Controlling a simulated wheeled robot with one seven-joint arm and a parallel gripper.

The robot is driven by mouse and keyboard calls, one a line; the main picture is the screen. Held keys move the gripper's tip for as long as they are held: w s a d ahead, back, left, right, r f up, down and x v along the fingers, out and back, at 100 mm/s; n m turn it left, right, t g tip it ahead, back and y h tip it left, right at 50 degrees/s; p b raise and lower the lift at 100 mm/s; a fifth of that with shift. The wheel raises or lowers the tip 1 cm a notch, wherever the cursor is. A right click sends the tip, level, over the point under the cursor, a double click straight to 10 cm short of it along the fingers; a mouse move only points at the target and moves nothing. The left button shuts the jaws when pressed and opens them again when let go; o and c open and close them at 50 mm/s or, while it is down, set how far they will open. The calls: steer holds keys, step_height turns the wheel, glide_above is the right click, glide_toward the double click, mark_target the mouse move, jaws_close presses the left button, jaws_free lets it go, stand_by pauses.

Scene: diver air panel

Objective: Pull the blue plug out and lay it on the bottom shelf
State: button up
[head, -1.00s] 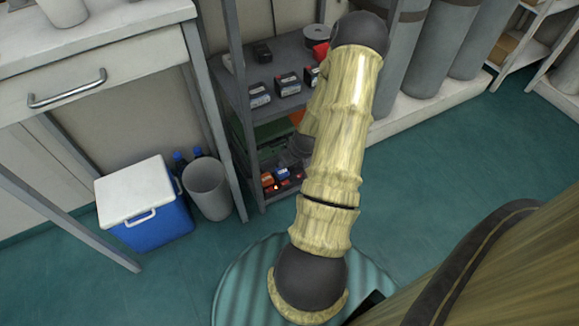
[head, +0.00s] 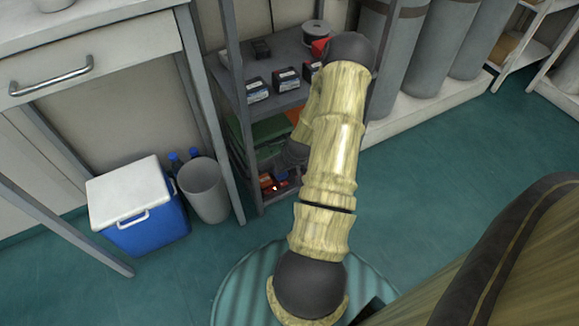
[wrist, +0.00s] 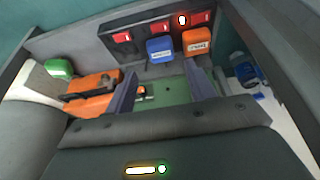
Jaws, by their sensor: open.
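The blue plug (wrist: 159,50) sits at the dark panel (wrist: 150,32) in the wrist view, below the middle red part. An orange plug (wrist: 196,42) is just right of it, near a lit lamp. My gripper (wrist: 162,90) is open, its two fingers pointing at the panel, with the blue plug ahead of the gap and apart from both fingers. In the head view my arm hides the gripper and most of the lower rack. A little of the low shelf (head: 278,193) shows there, with small red and orange parts; the blue plug is hard to make out.
In the wrist view, orange blocks (wrist: 93,98) and a green item (wrist: 58,68) lie left of my fingers. In the head view the grey rack (head: 236,75) has posts close to my arm. A grey bin (head: 204,190) and blue cooler (head: 140,205) stand left; floor is clear right.

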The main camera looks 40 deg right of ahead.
mark_target(283, 175)
steer(key=b+x, duration=0.5)
steer(key=x, duration=0.4)
steer(key=shift+w+f, duration=0.2)
steer(key=shift+f, duration=0.15)
steer(key=c, duration=0.8)
steer(key=shift+r, duration=0.15)
steer(key=shift+c, duration=0.4)
steer(key=shift+r+p, duration=1.7)
steer(key=shift+p, duration=0.05)
steer(key=shift+s, duration=0.1)
